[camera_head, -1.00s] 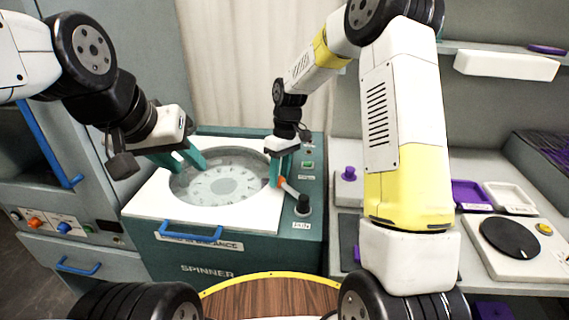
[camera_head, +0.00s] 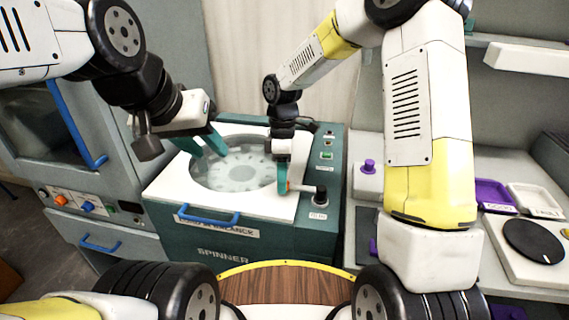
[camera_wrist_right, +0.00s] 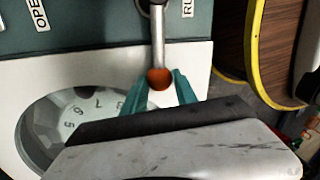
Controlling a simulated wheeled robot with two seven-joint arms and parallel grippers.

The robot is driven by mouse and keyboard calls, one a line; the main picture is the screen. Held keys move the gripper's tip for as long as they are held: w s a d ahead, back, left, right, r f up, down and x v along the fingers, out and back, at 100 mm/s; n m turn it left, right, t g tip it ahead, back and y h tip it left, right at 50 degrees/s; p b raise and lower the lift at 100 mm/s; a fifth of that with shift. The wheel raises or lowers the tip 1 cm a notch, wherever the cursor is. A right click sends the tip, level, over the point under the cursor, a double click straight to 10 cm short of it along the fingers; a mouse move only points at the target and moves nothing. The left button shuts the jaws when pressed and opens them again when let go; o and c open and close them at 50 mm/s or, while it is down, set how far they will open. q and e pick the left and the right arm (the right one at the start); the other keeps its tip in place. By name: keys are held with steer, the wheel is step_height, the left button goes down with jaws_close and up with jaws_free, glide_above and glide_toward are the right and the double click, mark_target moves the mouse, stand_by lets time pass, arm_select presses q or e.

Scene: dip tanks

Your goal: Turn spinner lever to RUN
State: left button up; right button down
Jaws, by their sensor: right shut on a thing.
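The spinner (camera_head: 245,254) is a teal cabinet with a white top and a round glass window. Its lever (camera_wrist_right: 157,30) has a metal shaft and an orange ball tip (camera_wrist_right: 160,78). In the head view, the lever (camera_head: 303,189) lies leftward from its dark pivot on the right panel. My right gripper (camera_wrist_right: 160,92) is shut on the ball end, a teal finger on each side. In the wrist view, the shaft sits between the OPEN label (camera_wrist_right: 38,14) and the RUN label (camera_wrist_right: 188,8), nearer RUN. My left gripper (camera_head: 208,146) is open and empty above the window's left side.
A blue handle (camera_head: 208,216) runs along the spinner's front edge. A cabinet with a blue door handle (camera_head: 77,125) stands left. A counter with a purple knob (camera_head: 369,166), trays and a black disc (camera_head: 533,241) is at right, partly hidden by my right arm.

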steer(key=shift+s, duration=0.15)
stand_by(0.4)
steer(key=c, duration=1)
jaws_free()
steer(key=r, duration=0.3)
steer(key=w+r, duration=0.1)
steer(key=r, duration=0.2)
steer(key=shift+w+r, duration=0.2)
steer(key=shift+r, duration=0.65)
